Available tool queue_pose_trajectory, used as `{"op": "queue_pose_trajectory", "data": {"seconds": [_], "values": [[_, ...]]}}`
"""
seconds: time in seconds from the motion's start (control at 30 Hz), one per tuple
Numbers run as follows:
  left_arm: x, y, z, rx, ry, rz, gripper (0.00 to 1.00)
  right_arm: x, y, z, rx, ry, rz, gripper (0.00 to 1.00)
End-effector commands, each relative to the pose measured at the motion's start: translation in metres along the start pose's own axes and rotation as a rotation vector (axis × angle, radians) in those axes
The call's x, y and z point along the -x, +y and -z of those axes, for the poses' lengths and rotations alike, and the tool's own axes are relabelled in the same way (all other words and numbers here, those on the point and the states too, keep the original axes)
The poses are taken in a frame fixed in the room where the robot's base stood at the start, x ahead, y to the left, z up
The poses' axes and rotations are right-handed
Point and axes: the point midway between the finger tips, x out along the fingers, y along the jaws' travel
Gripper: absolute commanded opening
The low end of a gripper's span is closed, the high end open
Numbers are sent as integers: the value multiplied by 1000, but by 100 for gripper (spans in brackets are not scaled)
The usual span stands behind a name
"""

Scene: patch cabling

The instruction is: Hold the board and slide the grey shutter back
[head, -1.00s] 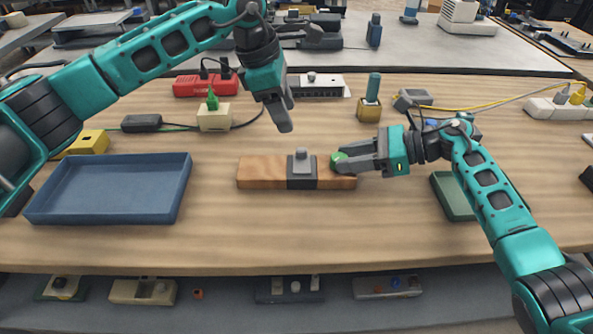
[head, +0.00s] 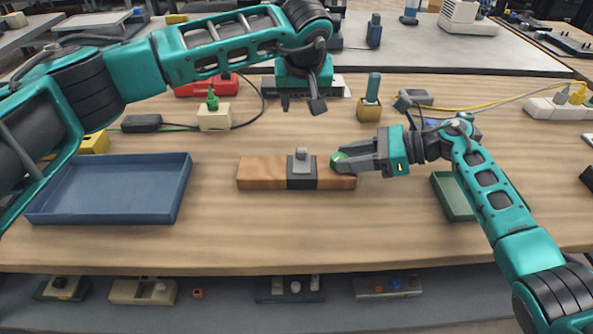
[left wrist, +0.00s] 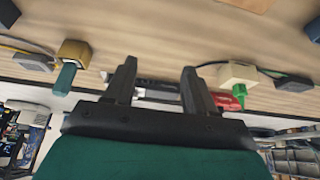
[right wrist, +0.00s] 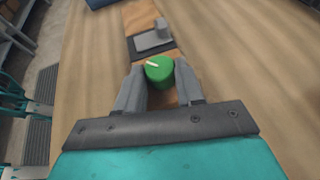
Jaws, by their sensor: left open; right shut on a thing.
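The wooden board (head: 262,172) lies flat on the table in front of me. A grey shutter (head: 301,165) with a raised grip sits on a dark band across the board; it also shows in the right wrist view (right wrist: 152,40). A green knob (right wrist: 159,71) stands at the board's right end. My right gripper (head: 345,160) is shut on the green knob, with a finger on each side of it. My left gripper (head: 302,106) is open and empty, in the air above and behind the board. It also shows open in the left wrist view (left wrist: 157,78).
A blue tray (head: 110,190) stands at the left and a green tray (head: 452,197) at the right, by my right arm. Behind the board are a cream block with a green plug (head: 214,117), a red block (head: 200,88) and a yellow holder (head: 369,108).

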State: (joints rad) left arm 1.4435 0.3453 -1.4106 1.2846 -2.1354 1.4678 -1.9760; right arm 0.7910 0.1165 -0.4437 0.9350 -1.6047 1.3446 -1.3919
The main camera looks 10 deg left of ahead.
Motion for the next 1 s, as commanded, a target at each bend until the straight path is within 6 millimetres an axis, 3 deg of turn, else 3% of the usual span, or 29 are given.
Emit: {"op": "queue_pose_trajectory", "data": {"seconds": [0.6,1.0], "values": [[-73,0,-37,3,-4,2,55,0,0,0,0,-1,0,1],[-86,0,-42,3,-3,0,55,0,0,0,0,-1,0,1]]}}
